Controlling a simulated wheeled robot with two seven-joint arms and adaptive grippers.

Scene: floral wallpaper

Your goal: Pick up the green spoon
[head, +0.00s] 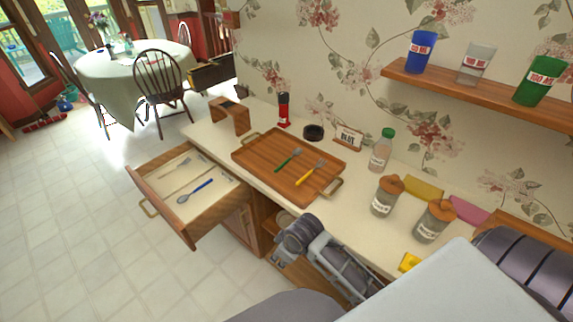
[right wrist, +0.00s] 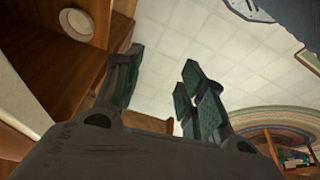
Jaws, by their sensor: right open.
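The green spoon (head: 289,159) lies on a wooden tray (head: 262,156) on the counter, its grey bowl end pointing up and right. A yellow-handled fork or spoon (head: 310,172) lies beside it to the right. My right gripper (head: 281,256) is low in front of the counter's edge, below the tray and well apart from the spoon. Its two fingers stand apart with nothing between them in the right wrist view (right wrist: 163,78). That view shows floor and cabinet, not the spoon. My left gripper is not in view.
An open drawer (head: 160,204) at left holds a blue spoon (head: 194,192) and another utensil. Two lidded jars (head: 384,201), a bottle (head: 381,153) and a dark bowl (head: 313,132) stand on the counter. A shelf (head: 478,93) with cups overhangs at right.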

